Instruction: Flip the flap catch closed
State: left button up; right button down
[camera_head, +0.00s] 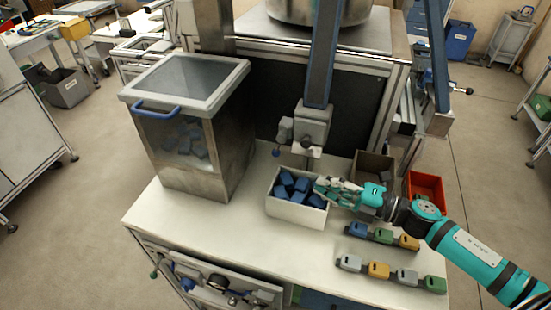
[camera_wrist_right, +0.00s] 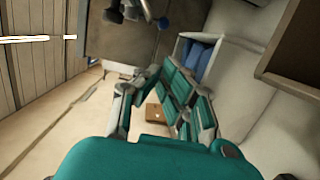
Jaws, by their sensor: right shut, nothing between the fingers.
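My right gripper (camera_head: 318,189) is shut and empty over the right rim of a white bin (camera_head: 298,212) holding blue pieces. It also fills the middle of the right wrist view (camera_wrist_right: 150,85). A grey fixture (camera_head: 310,125) hangs on a blue column behind the bin, with small levers and a blue knob (camera_head: 276,152). My left gripper is not in view.
A lidded clear-sided box (camera_head: 190,78) with a blue handle stands on the left of the white bench (camera_head: 200,225). A brown bin (camera_head: 374,163) and an orange bin (camera_head: 426,184) stand at the right. Coloured blocks (camera_head: 379,271) lie in rows at the front right.

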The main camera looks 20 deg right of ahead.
aim_at(280, 142)
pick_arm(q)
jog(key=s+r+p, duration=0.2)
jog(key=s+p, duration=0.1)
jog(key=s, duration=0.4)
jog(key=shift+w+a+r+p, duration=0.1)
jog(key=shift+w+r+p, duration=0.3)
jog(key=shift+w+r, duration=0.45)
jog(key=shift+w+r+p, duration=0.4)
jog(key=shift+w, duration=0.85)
pick_arm(e)
jog(key=x, duration=1.3)
jog(key=shift+w+d+r, duration=0.3)
jog(key=shift+r, duration=0.05)
